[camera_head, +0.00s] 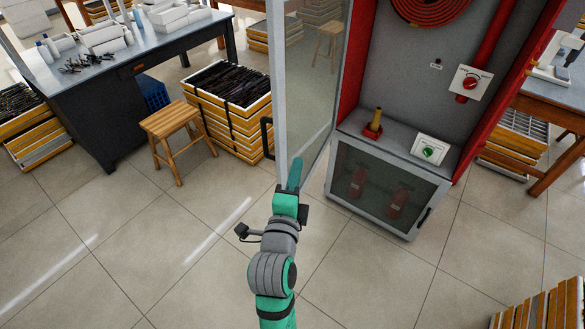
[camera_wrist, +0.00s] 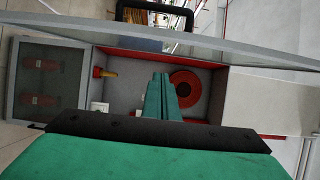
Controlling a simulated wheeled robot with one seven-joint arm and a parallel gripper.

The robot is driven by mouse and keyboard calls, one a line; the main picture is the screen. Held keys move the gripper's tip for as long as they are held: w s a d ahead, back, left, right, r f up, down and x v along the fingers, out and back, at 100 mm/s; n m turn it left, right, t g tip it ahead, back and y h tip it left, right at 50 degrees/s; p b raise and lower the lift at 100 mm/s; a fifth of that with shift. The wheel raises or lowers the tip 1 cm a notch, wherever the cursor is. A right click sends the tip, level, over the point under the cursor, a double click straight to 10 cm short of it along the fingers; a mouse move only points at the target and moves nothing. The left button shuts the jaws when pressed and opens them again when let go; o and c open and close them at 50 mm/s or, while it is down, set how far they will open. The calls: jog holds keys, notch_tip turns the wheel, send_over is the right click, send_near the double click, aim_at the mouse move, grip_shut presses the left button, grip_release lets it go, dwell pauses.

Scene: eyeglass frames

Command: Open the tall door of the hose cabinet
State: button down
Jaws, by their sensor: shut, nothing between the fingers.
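The hose cabinet (camera_head: 350,75) is red outside with a grey interior. Its tall glass door (camera_head: 312,85), in a pale frame, stands swung wide open to the left. The door's black handle (camera_head: 267,138) is on its outer side, near the free edge; the handle also shows at the top of the wrist view (camera_wrist: 154,8). My gripper (camera_head: 295,162) is shut and empty near the door's lower free corner. In the wrist view my fingers (camera_wrist: 160,76) are together, on the inner side of the door (camera_wrist: 190,37). I cannot tell whether they touch it.
A red hose reel (camera_head: 432,8), a brass nozzle (camera_head: 374,122) and a red-knob box (camera_head: 470,84) are in the cabinet. The lower glass door (camera_head: 385,185) is shut over red extinguishers. A wooden stool (camera_head: 176,130) and stacked crates (camera_head: 230,105) stand left; floor in front is clear.

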aim_at(287, 145)
jog(key=shift+w+a, duration=0.4)
jog(key=shift+w, duration=1.1)
jog(key=shift+w+a, duration=0.35)
jog(key=shift+w, duration=1.1)
jog(key=shift+w+a, duration=0.4)
jog(key=shift+w, duration=1.1)
